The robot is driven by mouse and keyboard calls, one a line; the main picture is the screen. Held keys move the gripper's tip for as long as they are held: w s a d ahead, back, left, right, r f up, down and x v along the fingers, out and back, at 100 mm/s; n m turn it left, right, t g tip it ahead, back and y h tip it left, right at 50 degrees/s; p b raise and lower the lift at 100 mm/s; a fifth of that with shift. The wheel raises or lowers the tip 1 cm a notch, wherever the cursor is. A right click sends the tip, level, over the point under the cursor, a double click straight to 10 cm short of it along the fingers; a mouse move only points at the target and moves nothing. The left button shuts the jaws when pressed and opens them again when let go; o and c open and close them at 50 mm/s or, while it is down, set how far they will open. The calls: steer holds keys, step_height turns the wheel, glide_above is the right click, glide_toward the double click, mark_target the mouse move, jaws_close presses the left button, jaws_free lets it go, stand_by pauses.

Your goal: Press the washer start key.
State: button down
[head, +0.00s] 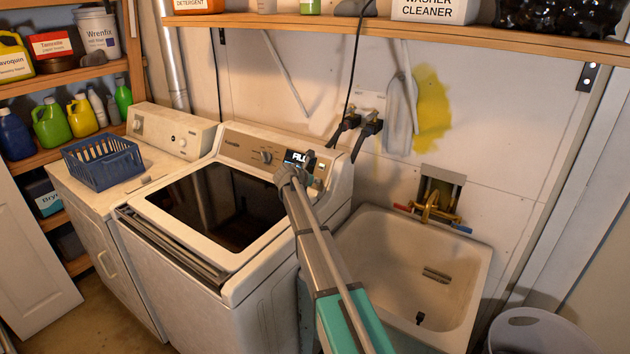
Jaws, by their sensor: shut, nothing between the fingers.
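The washer (215,262) is the white top-loader in the middle, with a dark glass lid. Its brown control panel (233,146) runs along the back, with a knob (264,157) and a lit display (293,157) reading what looks like "FILL", partly covered. A small pale key (322,167) shows right of the display; I cannot read its label. My gripper (309,156) is shut and empty at the right part of the panel, in front of the display's right end. The arm hides part of the panel. I cannot tell whether the fingertips touch a key.
A dryer (100,195) with a blue basket (84,172) on top stands left of the washer. A utility sink (475,265) with a brass faucet (435,208) is at right. A loaded shelf (400,32) hangs above. Black hoses (352,90) drop behind the panel.

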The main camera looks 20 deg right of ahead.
steer(key=p+v, duration=0.6)
steer(key=v, duration=0.7)
steer(key=shift+a, duration=0.3)
steer(key=shift+r, duration=0.1)
steer(key=s+f+m, duration=0.1)
steer(key=s+m, duration=0.1)
steer(key=s, duration=0.1)
steer(key=s+f+m+g+y, duration=0.1)
steer(key=s+m, duration=0.1)
steer(key=s, duration=0.1)
steer(key=s+f+m+g, duration=0.1)
steer(key=s+m, duration=0.1)
steer(key=s, duration=0.2)
steer(key=shift+d+f+m+y, duration=0.2)
steer(key=shift+f+m+y, duration=0.05)
steer(key=shift+m+y, duration=0.15)
steer(key=s+a+f+m+g+y, duration=0.1)
steer(key=s+a+f+m+y, duration=0.1)
steer(key=s+m, duration=0.4)
steer(key=s+a+f+m+g+y, duration=0.1)
steer(key=s+m, duration=0.5)
steer(key=s, duration=0.6)
steer(key=s+a+f+m+g+y, duration=0.2)
steer(key=s+m, duration=0.4)
steer(key=s, duration=0.4)
steer(key=shift+a+f+m+g+y, duration=0.4)
steer(key=shift+a+g+y, duration=0.3)
steer(key=shift+a+y, duration=0.5)
